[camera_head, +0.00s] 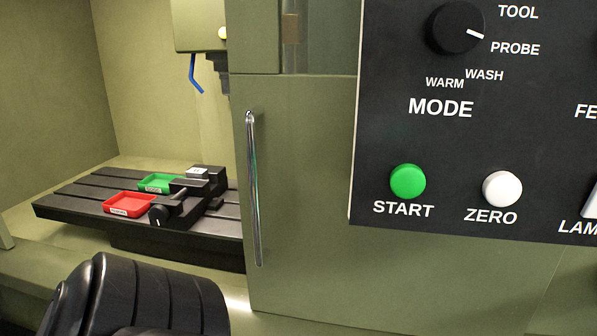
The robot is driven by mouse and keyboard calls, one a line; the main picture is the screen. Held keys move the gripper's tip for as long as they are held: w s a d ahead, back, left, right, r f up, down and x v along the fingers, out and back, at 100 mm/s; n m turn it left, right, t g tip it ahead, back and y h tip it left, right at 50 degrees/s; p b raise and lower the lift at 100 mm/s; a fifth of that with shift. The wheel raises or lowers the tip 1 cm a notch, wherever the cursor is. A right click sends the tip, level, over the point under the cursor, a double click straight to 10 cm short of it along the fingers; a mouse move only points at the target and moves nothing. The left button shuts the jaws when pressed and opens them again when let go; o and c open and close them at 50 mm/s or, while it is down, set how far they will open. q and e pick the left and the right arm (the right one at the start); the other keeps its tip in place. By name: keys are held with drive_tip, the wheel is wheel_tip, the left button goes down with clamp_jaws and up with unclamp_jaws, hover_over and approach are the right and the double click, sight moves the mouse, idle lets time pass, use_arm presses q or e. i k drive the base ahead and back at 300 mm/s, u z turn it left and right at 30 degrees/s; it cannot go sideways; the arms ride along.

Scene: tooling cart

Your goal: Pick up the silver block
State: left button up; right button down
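A small silver block (197,173) sits at the black vise (205,190) on the machine's slotted table, left of centre. Its top shows light grey; its lower part is hidden by the vise, and I cannot tell whether the jaws press on it. Neither of my grippers is in view. A black rounded part at the bottom left looks like a link of my arm.
A green tray (143,186) and a red tray (113,209) lie on the slotted table (75,203) left of the vise. A green door with a metal handle (253,190) stands to the right. A control panel (450,140) fills the upper right. A spindle head with a blue nozzle (194,73) hangs above.

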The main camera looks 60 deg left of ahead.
sight(195, 173)
drive_tip(key=z, duration=1.5)
drive_tip(key=k, duration=2.35)
drive_tip(key=u, duration=1.65)
